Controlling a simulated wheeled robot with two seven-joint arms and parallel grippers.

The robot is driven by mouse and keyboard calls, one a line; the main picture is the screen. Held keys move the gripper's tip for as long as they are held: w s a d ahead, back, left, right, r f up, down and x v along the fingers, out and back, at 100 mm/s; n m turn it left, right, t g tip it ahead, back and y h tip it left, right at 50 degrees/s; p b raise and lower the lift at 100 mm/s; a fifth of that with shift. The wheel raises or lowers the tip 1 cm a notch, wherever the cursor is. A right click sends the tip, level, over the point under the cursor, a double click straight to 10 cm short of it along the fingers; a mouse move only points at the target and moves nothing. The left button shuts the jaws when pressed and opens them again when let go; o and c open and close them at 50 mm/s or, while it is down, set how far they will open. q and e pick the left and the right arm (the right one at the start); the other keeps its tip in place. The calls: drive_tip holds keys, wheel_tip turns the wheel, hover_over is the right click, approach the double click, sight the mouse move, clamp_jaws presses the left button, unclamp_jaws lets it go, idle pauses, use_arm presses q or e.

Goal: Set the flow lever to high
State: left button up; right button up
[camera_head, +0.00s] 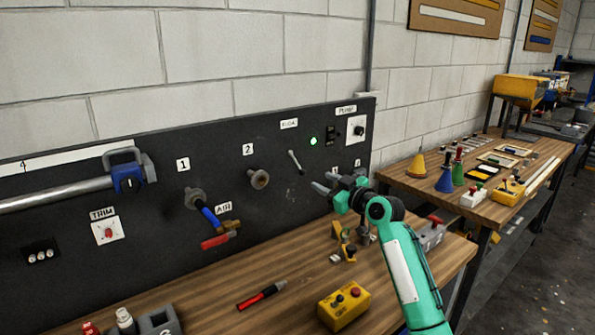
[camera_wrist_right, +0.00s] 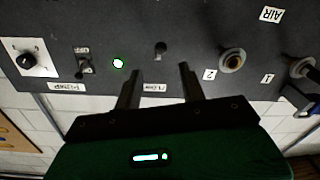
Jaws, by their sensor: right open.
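The flow lever (camera_head: 296,162) is a thin grey handle on the black panel, below a white label reading FLOW (camera_head: 289,124). It slants from upper left down to lower right. In the upside-down right wrist view, a small dark piece with a light edge (camera_wrist_right: 160,50), seemingly the lever, shows near the FLOW label (camera_wrist_right: 155,87). My right gripper (camera_head: 324,182) is open and empty, to the lower right of the lever and apart from it in the head view. Its two fingers (camera_wrist_right: 158,73) point at the panel around the lever's line. My left gripper is out of view.
A lit green lamp (camera_head: 313,141), a switch (camera_head: 331,134) and the pump dial (camera_head: 357,129) sit right of the lever. A yellow button box (camera_head: 344,305) and red-black tool (camera_head: 262,295) lie on the bench.

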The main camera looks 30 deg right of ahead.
sight(302, 172)
drive_tip(key=w, duration=0.3)
drive_tip(key=w+a+p, duration=0.1)
drive_tip(key=w, duration=0.3)
drive_tip(key=w+p, duration=0.1)
drive_tip(key=w, duration=0.2)
drive_tip(key=shift+w+a+f, duration=0.1)
drive_tip(key=shift+w+a, duration=0.1)
drive_tip(key=shift+w, duration=0.15)
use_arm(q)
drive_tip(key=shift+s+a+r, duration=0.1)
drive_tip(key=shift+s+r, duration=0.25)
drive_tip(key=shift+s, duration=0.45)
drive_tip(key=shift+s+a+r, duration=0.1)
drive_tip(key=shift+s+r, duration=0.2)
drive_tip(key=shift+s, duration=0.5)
use_arm(e)
drive_tip(key=shift+w+a, duration=0.1)
drive_tip(key=shift+w, duration=0.5)
drive_tip(key=shift+f, duration=0.1)
clamp_jaws()
